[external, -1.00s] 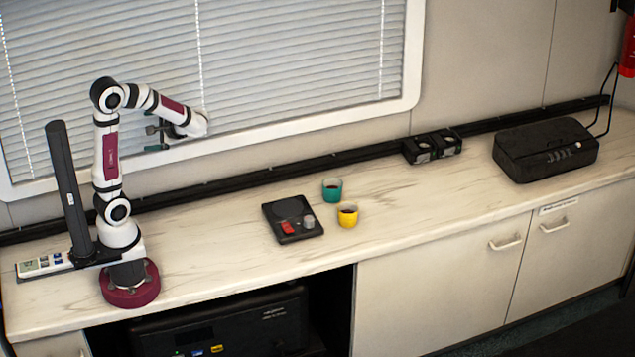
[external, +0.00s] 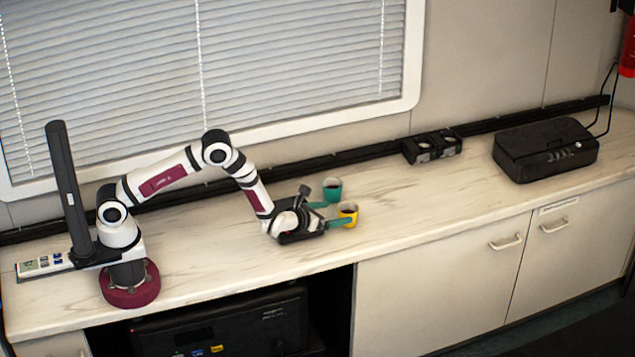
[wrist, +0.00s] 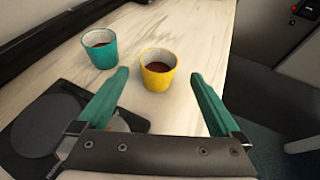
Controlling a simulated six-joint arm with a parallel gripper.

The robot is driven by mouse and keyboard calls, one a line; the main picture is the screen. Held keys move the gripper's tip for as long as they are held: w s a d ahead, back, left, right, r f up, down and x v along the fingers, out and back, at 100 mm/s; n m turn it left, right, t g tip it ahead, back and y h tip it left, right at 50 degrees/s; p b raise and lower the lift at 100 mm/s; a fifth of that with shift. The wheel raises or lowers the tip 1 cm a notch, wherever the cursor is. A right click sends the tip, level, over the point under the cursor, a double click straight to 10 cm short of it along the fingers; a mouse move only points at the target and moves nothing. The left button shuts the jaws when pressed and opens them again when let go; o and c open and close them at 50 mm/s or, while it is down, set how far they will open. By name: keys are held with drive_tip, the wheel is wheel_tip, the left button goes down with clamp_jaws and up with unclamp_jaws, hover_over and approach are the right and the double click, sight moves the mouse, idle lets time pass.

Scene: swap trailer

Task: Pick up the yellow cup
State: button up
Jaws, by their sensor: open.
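The yellow cup (external: 351,212) stands upright on the counter near its front edge. In the wrist view the yellow cup (wrist: 158,72) is ahead of my gripper (wrist: 160,88), between the lines of its two teal fingers and just beyond their tips. It holds something dark. My gripper (external: 333,214) is open and empty, low over the counter and reaching toward the cup. In the external view one finger partly overlaps the yellow cup, and I cannot tell whether it touches.
A teal cup (wrist: 100,48) stands just left of the yellow one, close to the left finger; it also shows in the external view (external: 333,188). A black scale-like tray (wrist: 40,125) lies under my gripper. A black holder (external: 432,146) and black case (external: 545,148) stand farther right.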

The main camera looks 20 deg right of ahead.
sight(354, 207)
drive_tip(key=x, duration=0.6)
drive_tip(key=shift+w+d+f, duration=0.1)
drive_tip(key=shift+w+d, duration=0.15)
drive_tip(key=shift+d, duration=0.05)
drive_tip(key=c, duration=1.5)
drive_tip(key=shift+o, duration=0.2)
